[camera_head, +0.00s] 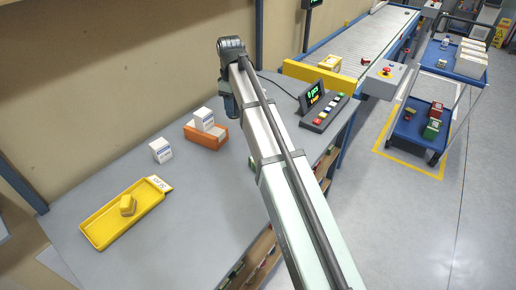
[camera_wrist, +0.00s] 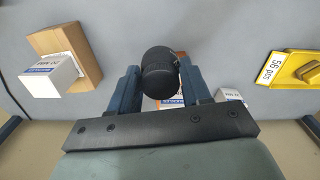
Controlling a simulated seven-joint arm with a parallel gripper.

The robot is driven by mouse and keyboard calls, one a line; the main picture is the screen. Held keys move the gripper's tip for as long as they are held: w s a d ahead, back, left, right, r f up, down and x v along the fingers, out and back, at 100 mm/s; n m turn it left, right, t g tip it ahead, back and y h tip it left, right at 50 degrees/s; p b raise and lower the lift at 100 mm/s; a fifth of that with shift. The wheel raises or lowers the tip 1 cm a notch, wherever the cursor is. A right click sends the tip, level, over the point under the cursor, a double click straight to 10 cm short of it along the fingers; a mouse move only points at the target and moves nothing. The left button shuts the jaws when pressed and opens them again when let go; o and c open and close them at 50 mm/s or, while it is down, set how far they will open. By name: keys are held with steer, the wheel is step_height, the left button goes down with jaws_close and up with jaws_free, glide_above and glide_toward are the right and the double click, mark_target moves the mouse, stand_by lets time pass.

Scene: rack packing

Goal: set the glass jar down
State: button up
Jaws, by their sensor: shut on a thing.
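In the wrist view my gripper (camera_wrist: 158,78) has its two dark blue fingers on either side of a round black lid, which I take to be the glass jar's (camera_wrist: 158,64). The gripper is shut on it. The lid hides most of the jar's body; a white and blue printed patch and a bit of orange-brown show around it, and I cannot tell whether they belong to the jar. In the head view my gripper (camera_head: 229,104) hangs above the grey table (camera_head: 110,180), mostly hidden by my arm, and the jar cannot be made out.
A yellow tray (camera_head: 98,233) with a yellow block (camera_head: 128,205) lies at front left. A button panel (camera_head: 324,112) stands at the right. Bare table lies between.

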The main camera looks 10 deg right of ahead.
steer(key=s+d, duration=0.1)
steer(key=d, duration=0.8)
steer(key=shift+a+f, duration=0.15)
steer(key=shift+f, duration=3.65)
steer(key=shift+a+f, duration=0.15)
steer(key=shift+f, duration=3.6)
steer(key=shift+f, duration=0.1)
steer(key=o, duration=1.1)
step_height(320, 180, up, 12)
steer(key=shift+r, duration=0.1)
